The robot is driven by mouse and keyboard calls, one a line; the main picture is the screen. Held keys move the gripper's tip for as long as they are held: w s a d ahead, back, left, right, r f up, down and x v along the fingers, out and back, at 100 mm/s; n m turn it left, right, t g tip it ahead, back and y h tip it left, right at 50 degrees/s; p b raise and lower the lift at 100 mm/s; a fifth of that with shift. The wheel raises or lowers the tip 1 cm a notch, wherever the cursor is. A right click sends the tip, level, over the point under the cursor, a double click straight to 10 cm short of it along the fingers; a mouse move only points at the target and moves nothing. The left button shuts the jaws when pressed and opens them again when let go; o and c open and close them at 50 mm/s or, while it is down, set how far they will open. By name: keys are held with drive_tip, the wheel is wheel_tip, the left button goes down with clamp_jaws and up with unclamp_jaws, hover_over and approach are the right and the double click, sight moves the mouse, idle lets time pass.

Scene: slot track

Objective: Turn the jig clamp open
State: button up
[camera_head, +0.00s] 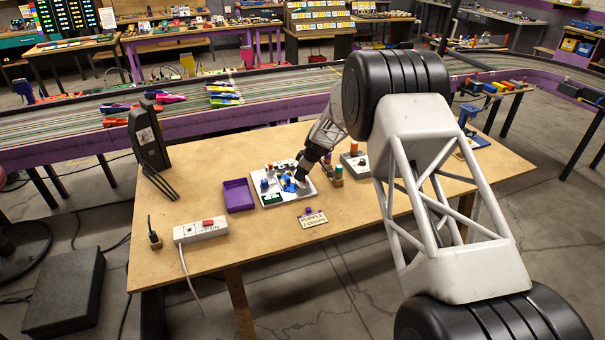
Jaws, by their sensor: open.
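A pale jig board (283,202) lies on the wooden table near the middle of the view. It carries blue parts (289,185), a blue upright piece at its left and a dark green piece at its front. Which of these is the clamp, and how far it is turned, is too small to tell. My gripper (301,178) is open and points down at the board's right part, close to the blue parts. Whether it touches them cannot be told. My gripper and wrist hide some of the board's right side.
A purple tray (238,195) sits left of the board. A power strip (201,230) lies front left, a black stand (148,138) back left. A small peg holder (337,180) is close on the right.

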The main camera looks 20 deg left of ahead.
drive_tip(key=v, duration=0.7)
drive_tip(key=shift+r, duration=0.2)
drive_tip(key=shift+d, duration=0.15)
drive_tip(key=s+d+r+m+t, duration=0.1)
drive_tip(key=s+d+r+m, duration=0.15)
drive_tip(key=d+r, duration=0.7)
drive_tip(key=s+d+r+m, duration=0.2)
drive_tip(key=s+d+r, duration=0.2)
drive_tip(key=d+r, duration=0.5)
drive_tip(key=s+d+r+m+h, duration=0.1)
drive_tip(key=s+d+r+m, duration=0.1)
drive_tip(key=s+d+r, duration=0.55)
drive_tip(key=s+d+r+m+h, duration=0.15)
drive_tip(key=s+d, duration=0.35)
drive_tip(key=d, duration=0.5)
drive_tip(key=s+d+r+m+t, duration=0.1)
drive_tip(key=s+d+r+m, duration=0.15)
drive_tip(key=s+d, duration=0.55)
drive_tip(key=s+d+r+m, duration=0.1)
drive_tip(key=s+d+m, duration=0.2)
drive_tip(key=s+d, duration=0.5)
drive_tip(key=s+d+f+m+h, duration=0.1)
drive_tip(key=s+d+m, duration=0.1)
drive_tip(key=s, duration=0.8)
drive_tip(key=s+d+f+m+h, duration=0.1)
drive_tip(key=s+d+f+m, duration=0.1)
drive_tip(key=s, duration=0.8)
drive_tip(key=shift+s+d+m+t, duration=0.35)
drive_tip(key=shift+d+m, duration=0.1)
drive_tip(key=shift+d, duration=0.35)
